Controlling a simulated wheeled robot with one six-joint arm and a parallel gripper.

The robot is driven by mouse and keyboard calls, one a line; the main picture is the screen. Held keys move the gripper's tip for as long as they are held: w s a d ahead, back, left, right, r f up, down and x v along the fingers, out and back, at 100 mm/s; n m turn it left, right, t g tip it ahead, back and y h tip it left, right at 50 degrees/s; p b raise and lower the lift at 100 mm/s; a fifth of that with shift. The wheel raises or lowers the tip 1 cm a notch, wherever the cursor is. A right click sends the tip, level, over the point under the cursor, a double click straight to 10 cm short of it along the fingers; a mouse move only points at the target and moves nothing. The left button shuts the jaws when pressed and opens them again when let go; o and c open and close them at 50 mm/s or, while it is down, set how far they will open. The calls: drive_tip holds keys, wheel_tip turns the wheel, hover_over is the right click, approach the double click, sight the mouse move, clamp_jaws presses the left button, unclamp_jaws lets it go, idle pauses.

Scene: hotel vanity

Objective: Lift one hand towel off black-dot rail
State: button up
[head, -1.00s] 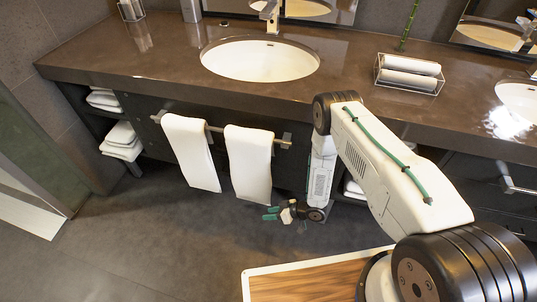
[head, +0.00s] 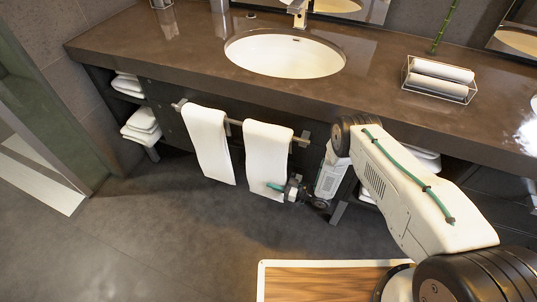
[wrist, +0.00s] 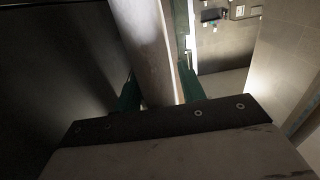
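Two white hand towels hang side by side over a metal rail (head: 235,122) on the dark vanity front; no black dot on the rail is clear to me. The left towel (head: 208,145) hangs apart from my gripper. My gripper (head: 276,187) is at the lower right edge of the right towel (head: 265,150), with a green finger in front of the cloth. In the wrist view, that towel (wrist: 150,45) runs edge-on between my two green fingers (wrist: 160,92). The fingers look apart, without clearly pinching it. The finger behind the cloth is hidden in the head view.
The counter (head: 180,45) with its sink (head: 285,55) overhangs the rail. Folded towels (head: 142,125) sit on shelves at left. A wire basket of rolled towels (head: 438,80) stands on the counter. The floor (head: 170,230) before the rail is clear.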

drive_tip(key=shift+w+a, duration=0.2)
drive_tip(key=shift+a, duration=0.35)
clamp_jaws()
